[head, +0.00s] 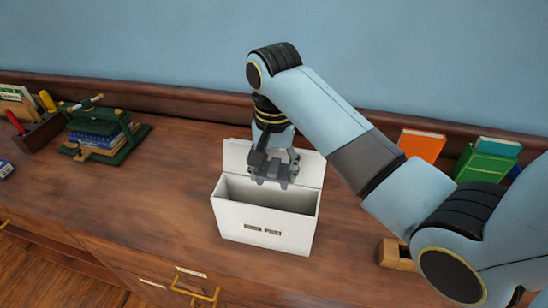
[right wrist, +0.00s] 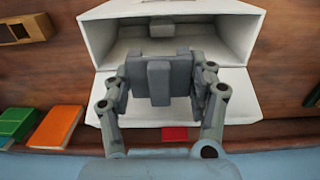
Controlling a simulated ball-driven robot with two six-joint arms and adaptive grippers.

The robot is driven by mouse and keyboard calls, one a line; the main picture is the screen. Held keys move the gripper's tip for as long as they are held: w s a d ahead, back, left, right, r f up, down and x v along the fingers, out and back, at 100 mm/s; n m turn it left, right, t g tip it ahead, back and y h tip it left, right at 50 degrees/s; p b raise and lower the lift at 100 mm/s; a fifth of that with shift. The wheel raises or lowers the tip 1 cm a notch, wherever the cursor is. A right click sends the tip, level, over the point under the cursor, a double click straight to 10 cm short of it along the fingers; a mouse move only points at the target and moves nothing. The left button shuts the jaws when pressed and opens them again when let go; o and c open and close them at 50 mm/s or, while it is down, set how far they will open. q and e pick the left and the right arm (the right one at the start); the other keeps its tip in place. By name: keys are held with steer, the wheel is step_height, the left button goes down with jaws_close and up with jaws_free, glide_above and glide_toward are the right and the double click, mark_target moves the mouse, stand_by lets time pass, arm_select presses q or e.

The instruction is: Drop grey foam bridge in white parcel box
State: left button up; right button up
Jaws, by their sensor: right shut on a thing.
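The white parcel box (head: 262,221) stands open on the wood top, with its lid raised at the back and a printed label on its front. My right gripper (head: 275,167) is over the box's opening, towards the raised lid. It is shut on the grey foam bridge (right wrist: 178,76), which sits between the two fingers in the right wrist view. The box's open inside (right wrist: 205,48) shows beyond the bridge there. The bridge looks above the box, and the fingers partly hide it. My left gripper is not in view.
A green stand with blue books (head: 97,138) and a tool holder (head: 42,130) are at the left. An orange book (head: 421,145) and a green book (head: 484,164) stand at the back right. A small wooden block (head: 396,255) lies right of the box. The top left of the box is clear.

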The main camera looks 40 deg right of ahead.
steer(key=shift+f, duration=0.1)
steer(key=o, duration=0.8)
steer(key=shift+o, duration=0.2)
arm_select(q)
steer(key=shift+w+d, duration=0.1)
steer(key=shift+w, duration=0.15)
